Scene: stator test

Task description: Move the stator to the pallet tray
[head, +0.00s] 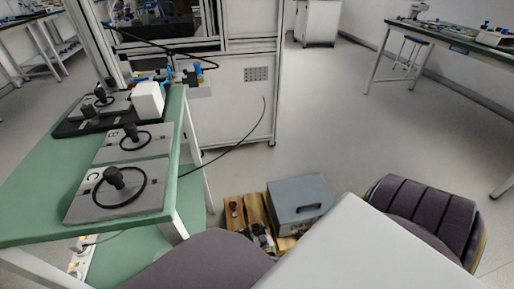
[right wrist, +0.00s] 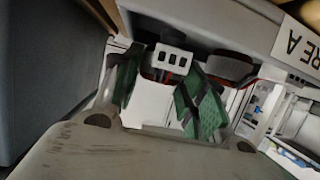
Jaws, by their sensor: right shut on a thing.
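My right gripper (right wrist: 165,95) shows in the right wrist view, with green padded fingers beyond a worn grey body in the foreground. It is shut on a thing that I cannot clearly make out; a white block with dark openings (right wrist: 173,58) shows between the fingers. In the head view I cannot clearly tell the gripper from the clutter low in the middle. A slatted wooden pallet (head: 232,220) lies on the floor there, with small dark parts on it. I cannot identify the stator or a pallet tray with certainty. My left gripper is not in view.
A green-topped table (head: 40,205) at left holds grey plates (head: 135,147) with black rings and knobs, and a white box (head: 148,100). Open floor lies beyond. The wrist view shows a label reading "RE A" (right wrist: 298,45).

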